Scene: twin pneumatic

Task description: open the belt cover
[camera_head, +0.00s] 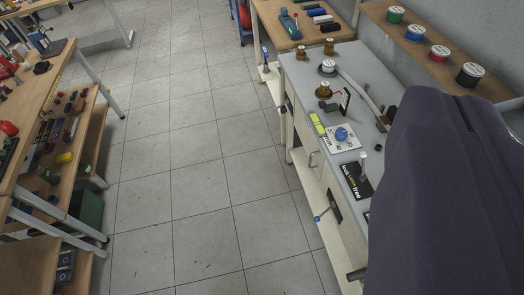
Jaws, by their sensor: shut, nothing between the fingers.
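I cannot make out the belt cover for certain. A grey-topped bench (300,72) on the right carries a long pale curved bar (360,98), a white-topped spool (328,67) and an upright black plate (345,103). Nearer are a white dial plate with a blue knob (341,134), a yellow-green strip (318,123) and a black label with a small upright lever (362,163). A large dark purple part of my own body fills the lower right and hides the bench's near right end. My gripper's fingers do not show.
A wooden table (273,22) with tools stands beyond the bench. Wooden workbenches (30,110) with loose tools line the left. The tiled floor (190,170) between is clear.

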